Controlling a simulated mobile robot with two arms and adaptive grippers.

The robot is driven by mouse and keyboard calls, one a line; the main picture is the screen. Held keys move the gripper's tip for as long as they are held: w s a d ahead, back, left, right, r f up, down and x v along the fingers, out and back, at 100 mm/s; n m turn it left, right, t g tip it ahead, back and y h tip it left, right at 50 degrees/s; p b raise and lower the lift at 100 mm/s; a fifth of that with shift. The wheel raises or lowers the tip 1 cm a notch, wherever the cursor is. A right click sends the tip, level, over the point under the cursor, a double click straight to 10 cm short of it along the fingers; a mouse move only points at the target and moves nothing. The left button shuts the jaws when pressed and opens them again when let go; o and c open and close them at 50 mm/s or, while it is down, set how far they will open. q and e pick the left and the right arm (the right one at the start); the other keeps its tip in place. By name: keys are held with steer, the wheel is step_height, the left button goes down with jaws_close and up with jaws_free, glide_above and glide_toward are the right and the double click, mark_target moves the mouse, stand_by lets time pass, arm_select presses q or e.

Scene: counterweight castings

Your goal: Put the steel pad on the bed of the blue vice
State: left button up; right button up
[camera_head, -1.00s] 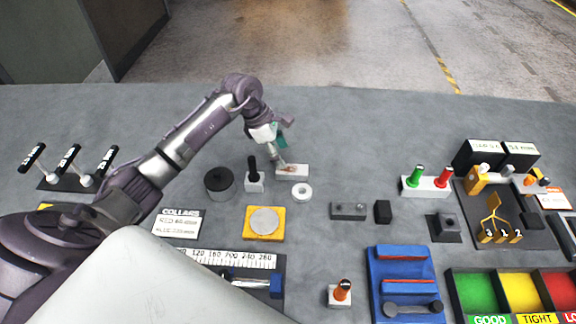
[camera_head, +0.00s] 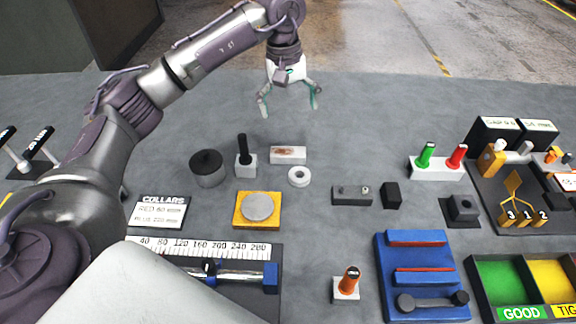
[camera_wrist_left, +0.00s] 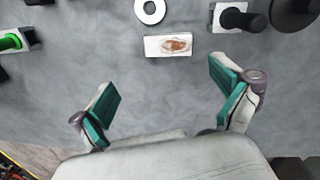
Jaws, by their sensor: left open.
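A pale rectangular block with a rust-brown patch (camera_head: 299,154), which looks like the steel pad, lies flat on the grey table. It also shows in the left wrist view (camera_wrist_left: 152,46). My left gripper (camera_head: 290,107) is open and empty, raised behind the block in the head view. In the left wrist view its spread fingers (camera_wrist_left: 168,105) are apart from the block. The blue vice (camera_head: 421,258) lies at the front right, with two red jaw strips and a dark handle across its front. The blue bed between the strips looks bare. My right gripper is not in view.
A white ring (camera_head: 299,177) lies just in front of the block. A black-handled stamp (camera_head: 245,165) and a dark cylinder (camera_head: 208,172) stand left. A studded grey bar (camera_head: 351,195) and black block (camera_head: 390,195) lie behind the vice. An orange-topped peg (camera_head: 348,282) stands left of it.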

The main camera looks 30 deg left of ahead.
arm_select(q)
steer(key=m, duration=0.2)
steer(key=y, duration=0.1)
glide_above(288, 151)
steer(key=shift+m, duration=0.3)
step_height(288, 151, down, 8)
steer(key=shift+s+r+p, duration=0.1)
steer(key=shift+r+p, duration=0.05)
steer(key=shift+p, duration=0.2)
step_height(288, 151, down, 5)
steer(key=shift+p, duration=1.05)
steer(key=c, duration=1.3)
steer(key=shift+c, duration=0.5)
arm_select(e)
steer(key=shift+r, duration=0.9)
